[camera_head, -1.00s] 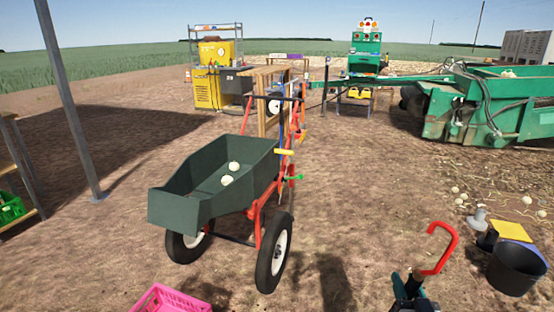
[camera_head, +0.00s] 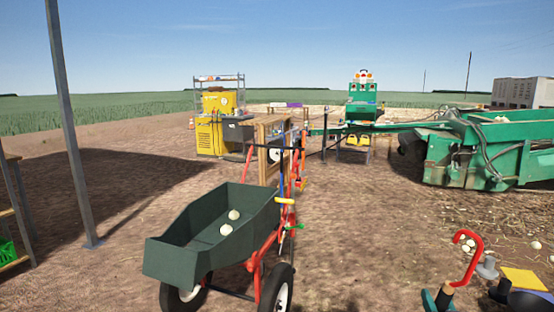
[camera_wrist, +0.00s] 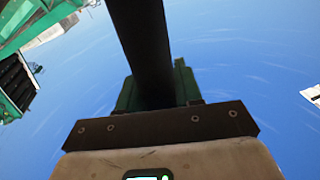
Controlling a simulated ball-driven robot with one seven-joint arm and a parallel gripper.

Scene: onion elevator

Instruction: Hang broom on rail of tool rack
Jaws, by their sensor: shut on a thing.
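My gripper (camera_head: 440,297) is at the lower right of the head view, with green fingers, partly cut off by the frame edge. A red hooked handle (camera_head: 474,265) rises from it. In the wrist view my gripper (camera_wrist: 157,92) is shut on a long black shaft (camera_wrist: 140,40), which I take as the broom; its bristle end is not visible. The tool rack (camera_head: 267,150) is a wooden frame beyond the cart, apart from my gripper. Its dark rail (camera_head: 268,146) is small, and coloured tool handles overlap it, so free hanging room cannot be told.
A dark green cart (camera_head: 205,250) with red frame and pale onions stands between me and the rack. A green machine (camera_head: 490,140) stands at right. A metal post (camera_head: 70,140) is at left. Open soil lies right of the cart.

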